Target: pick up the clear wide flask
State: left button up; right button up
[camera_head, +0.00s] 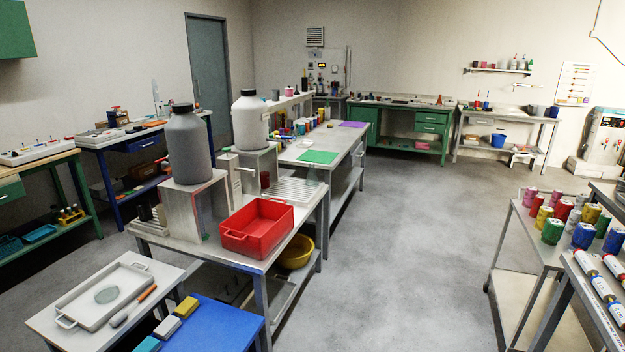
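I cannot pick out the clear wide flask with certainty. A faint, see-through shape (312,177) stands near the green mat on the long middle bench, too small and pale to name. A grey bottle with a black cap (191,146) and a white bottle with a black cap (249,120) stand on raised metal stands on that bench; neither is clear. Neither of my grippers is in view.
A red tray (257,228) lies at the bench's near end, with a yellow bowl (297,252) below. A small table with a white tray (147,266) is at near left. Carts with coloured cans (552,231) stand at right. The grey floor between is clear.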

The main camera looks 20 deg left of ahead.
aim_at(311, 181)
jog(key=i+u, duration=0.15)
jog(key=u, duration=0.55)
jog(key=i+l+u, duration=0.35)
jog(key=i, duration=0.15)
jog(key=i+l+u, duration=0.3)
jog(key=i+l, duration=0.65)
jog(key=i+l+u, duration=0.1)
jog(key=i+l, duration=0.85)
jog(key=l, duration=0.25)
